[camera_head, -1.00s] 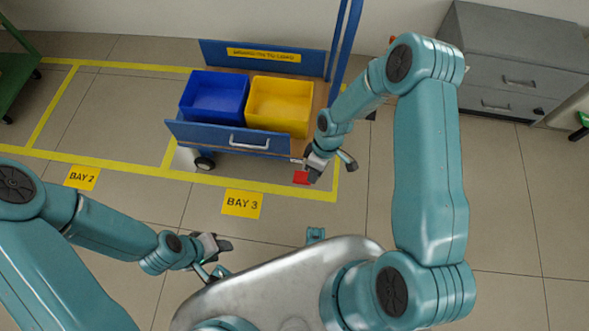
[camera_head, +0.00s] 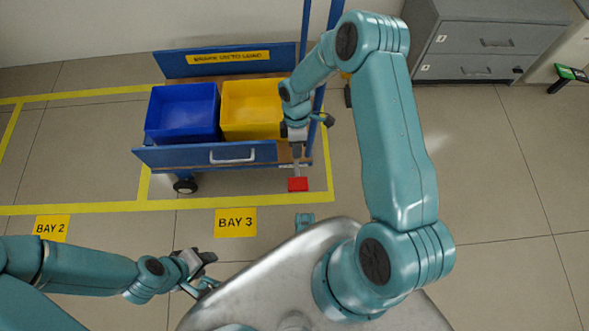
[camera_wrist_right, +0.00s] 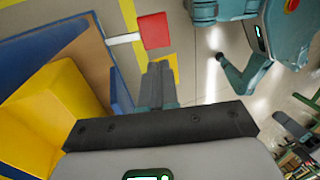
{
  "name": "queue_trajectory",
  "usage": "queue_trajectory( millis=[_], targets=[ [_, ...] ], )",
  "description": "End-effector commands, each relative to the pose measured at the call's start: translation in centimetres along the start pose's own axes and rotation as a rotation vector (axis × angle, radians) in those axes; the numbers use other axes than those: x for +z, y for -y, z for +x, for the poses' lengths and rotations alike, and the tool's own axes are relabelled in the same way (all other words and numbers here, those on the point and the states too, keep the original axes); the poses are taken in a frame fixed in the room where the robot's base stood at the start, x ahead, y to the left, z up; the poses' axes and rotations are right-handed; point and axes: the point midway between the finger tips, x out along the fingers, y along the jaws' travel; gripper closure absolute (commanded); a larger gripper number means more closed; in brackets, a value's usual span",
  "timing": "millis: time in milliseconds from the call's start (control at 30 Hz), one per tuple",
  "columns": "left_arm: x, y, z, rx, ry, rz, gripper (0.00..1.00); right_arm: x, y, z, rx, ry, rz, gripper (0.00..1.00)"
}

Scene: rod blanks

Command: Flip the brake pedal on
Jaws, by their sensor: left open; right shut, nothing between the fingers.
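The brake pedal is a red plate (camera_head: 298,184) on a light metal arm at the near right corner of the blue cart (camera_head: 206,156). It also shows at the top of the right wrist view (camera_wrist_right: 154,31). My right gripper (camera_head: 296,150) is shut and empty, above and just behind the pedal, over the cart's right front corner. In the right wrist view its closed fingers (camera_wrist_right: 158,82) point toward the pedal, with a gap between them in the picture; I cannot tell the true distance. My left gripper (camera_head: 205,270) is open and empty, low at the left, away from the cart.
The cart carries a blue bin (camera_head: 182,113) and a yellow bin (camera_head: 250,108), with a blue upright post at its right. Yellow floor lines and a BAY 3 sign (camera_head: 235,222) lie around it. A grey drawer cabinet (camera_head: 480,45) stands back right. Floor right of the cart is clear.

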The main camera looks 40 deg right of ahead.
Motion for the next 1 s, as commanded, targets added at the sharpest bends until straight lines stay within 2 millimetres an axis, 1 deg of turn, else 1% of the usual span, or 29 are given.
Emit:
queue_trajectory(
  millis=[167,267,367,500,700,833,1000],
  targets=[
    [0.0,0.0,0.1,0.000,0.000,0.000,0.57,0.1,0.1,0.3,0.000,0.000,0.000,1.00],
    [0.0,0.2,0.5,0.000,0.000,0.000,0.57,0.0,0.1,1.4,-0.001,0.000,-0.001,1.00],
    [0.0,0.4,1.1,0.000,0.000,0.000,0.57,-0.1,0.0,3.2,-0.004,0.000,0.000,1.00],
    [-0.1,0.8,2.0,0.000,0.000,0.000,0.57,-0.2,-0.1,6.3,-0.004,0.001,-0.001,1.00],
    [-0.3,1.3,3.2,-0.001,-0.007,-0.007,0.57,-0.3,-0.2,10.4,-0.002,0.000,-0.001,1.00],
    [-0.6,1.7,3.8,-0.001,-0.012,-0.012,0.57,-0.4,-0.3,12.4,-0.001,0.000,-0.001,1.00],
    [-0.7,1.9,4.1,-0.002,-0.017,-0.017,0.57,-0.4,-0.2,13.8,0.000,0.000,0.000,1.00]
  ],
)
